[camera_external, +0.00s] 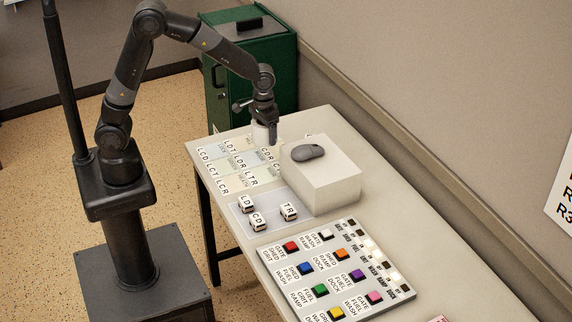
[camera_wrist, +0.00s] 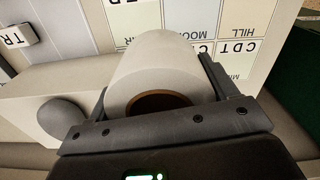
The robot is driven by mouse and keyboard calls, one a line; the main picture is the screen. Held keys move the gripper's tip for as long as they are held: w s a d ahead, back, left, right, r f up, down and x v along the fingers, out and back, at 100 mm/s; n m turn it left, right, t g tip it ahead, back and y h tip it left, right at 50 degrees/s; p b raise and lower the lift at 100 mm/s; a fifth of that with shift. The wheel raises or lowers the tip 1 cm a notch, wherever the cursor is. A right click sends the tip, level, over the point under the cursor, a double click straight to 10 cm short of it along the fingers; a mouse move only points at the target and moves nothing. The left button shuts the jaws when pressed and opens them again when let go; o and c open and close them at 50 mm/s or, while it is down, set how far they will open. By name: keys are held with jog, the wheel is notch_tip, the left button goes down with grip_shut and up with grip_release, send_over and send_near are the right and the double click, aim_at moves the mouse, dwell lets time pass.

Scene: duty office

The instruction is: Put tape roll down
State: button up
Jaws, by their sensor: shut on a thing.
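The tape roll, a pale off-white cylinder with a brown core (camera_wrist: 150,72), fills the middle of the wrist view. My gripper (camera_wrist: 160,88) is shut on it, with a dark finger at each side of the roll. In the external view my gripper (camera_external: 267,117) points down over the far part of the table (camera_external: 420,205), behind the lettered cards. The tape roll shows there as a pale shape (camera_external: 260,134), partly hidden by the gripper. I cannot tell whether its underside touches the table.
A pale box (camera_external: 322,184) with a grey mouse (camera_external: 307,152) on top stands close by at the right. Lettered cards (camera_external: 222,185) lie around the roll. Lettered blocks (camera_external: 257,221) sit on a pale mat, and a coloured-button panel (camera_external: 335,270) is nearer. A green cabinet (camera_external: 275,75) stands behind.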

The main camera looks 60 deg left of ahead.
send_over(274, 148)
jog(key=f, duration=0.1)
notch_tip(274, 148, down, 10)
jog(key=shift+a+r, duration=0.15)
jog(key=o, duration=1.2)
jog(key=shift+c, duration=0.2)
